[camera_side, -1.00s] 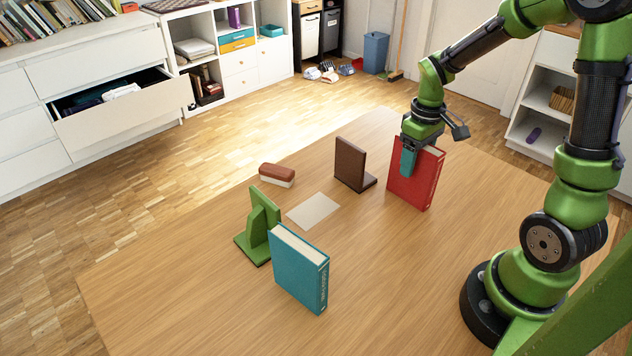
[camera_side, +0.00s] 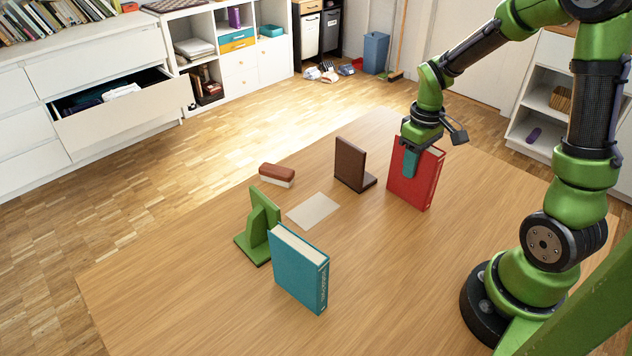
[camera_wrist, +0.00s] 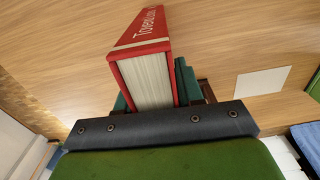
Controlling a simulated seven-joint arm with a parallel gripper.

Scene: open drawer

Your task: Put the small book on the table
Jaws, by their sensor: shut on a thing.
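A red book (camera_side: 418,182) stands upright at the far right part of the table (camera_side: 400,270). My gripper (camera_side: 412,160) is over its top edge and shut on it, with a teal finger on its near face. In the wrist view the red book (camera_wrist: 150,75) is between the teal fingers, page side toward the camera. I cannot tell whether its bottom touches the table. A teal book (camera_side: 300,270) stands upright at the front of the table, apart from my gripper; it looks thicker than the red one.
A green bookend (camera_side: 262,222) stands beside the teal book. A brown bookend (camera_side: 352,165) stands left of the red book. An open drawer (camera_side: 125,110) is across the room.

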